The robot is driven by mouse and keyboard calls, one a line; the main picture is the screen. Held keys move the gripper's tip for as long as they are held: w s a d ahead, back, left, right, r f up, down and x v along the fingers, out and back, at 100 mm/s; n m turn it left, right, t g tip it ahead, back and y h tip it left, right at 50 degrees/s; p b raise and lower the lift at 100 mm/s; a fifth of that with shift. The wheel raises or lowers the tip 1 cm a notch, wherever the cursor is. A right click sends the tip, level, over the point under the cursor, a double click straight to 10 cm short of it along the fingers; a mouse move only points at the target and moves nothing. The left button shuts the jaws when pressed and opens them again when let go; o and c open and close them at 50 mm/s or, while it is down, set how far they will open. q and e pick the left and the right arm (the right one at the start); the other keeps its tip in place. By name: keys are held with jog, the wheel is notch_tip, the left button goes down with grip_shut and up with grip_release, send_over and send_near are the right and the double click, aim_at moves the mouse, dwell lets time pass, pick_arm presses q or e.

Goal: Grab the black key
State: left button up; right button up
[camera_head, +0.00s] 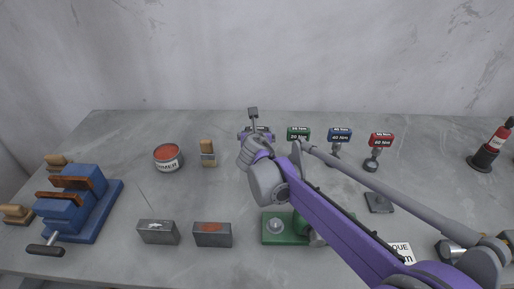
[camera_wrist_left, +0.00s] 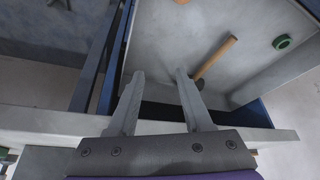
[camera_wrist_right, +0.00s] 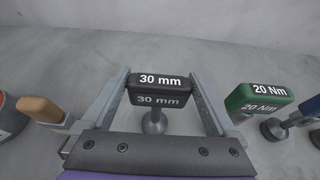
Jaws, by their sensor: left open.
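The black key (camera_wrist_right: 160,88), marked 30 mm, stands upright on a grey stem in the right wrist view. The right gripper (camera_wrist_right: 158,80) is around it, one finger at each end of its black head. The head nearly fills the gap, and I cannot tell whether the fingers press on it. In the head view my right gripper (camera_head: 255,134) is at the middle of the table and largely hides the key. My left gripper (camera_wrist_left: 160,75) is open and empty in the left wrist view, over an open drawer (camera_wrist_left: 165,45).
Green (camera_head: 299,134), blue (camera_head: 340,135) and red (camera_head: 381,140) keys stand right of the black one. A brush (camera_head: 207,152) and a can (camera_head: 168,157) are left of it. A blue vise (camera_head: 75,205) is far left. A hammer (camera_wrist_left: 216,57) lies in the drawer.

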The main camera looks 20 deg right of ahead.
grip_shut()
dwell(0.3)
